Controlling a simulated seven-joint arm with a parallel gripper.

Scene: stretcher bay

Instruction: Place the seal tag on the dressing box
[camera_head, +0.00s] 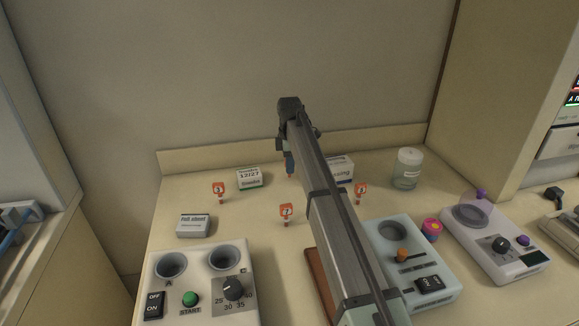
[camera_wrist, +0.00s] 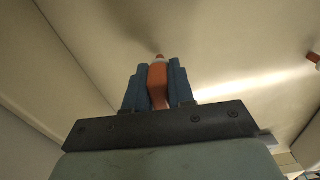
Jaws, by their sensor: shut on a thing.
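My gripper (camera_head: 289,160) is shut on an orange piece, apparently a seal tag (camera_head: 291,175). In the wrist view this seal tag (camera_wrist: 158,83) sits between the blue fingers (camera_wrist: 159,88). A white box with a blue stripe (camera_head: 342,171), its print ending in "ssing", stands right of my gripper and is partly hidden by my arm. A white box with a green stripe (camera_head: 249,180), marked "12/27", stands left of my gripper; its lower word is too small to read surely. I cannot tell which is the dressing box. The held tag looks apart from both.
Orange numbered tags stand at left (camera_head: 219,190), front middle (camera_head: 286,212) and right (camera_head: 361,190). A small grey-topped box (camera_head: 194,226), a control unit with two wells (camera_head: 205,285), a lidded jar (camera_head: 407,168) and another control unit (camera_head: 425,275) surround them. Counter between is bare.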

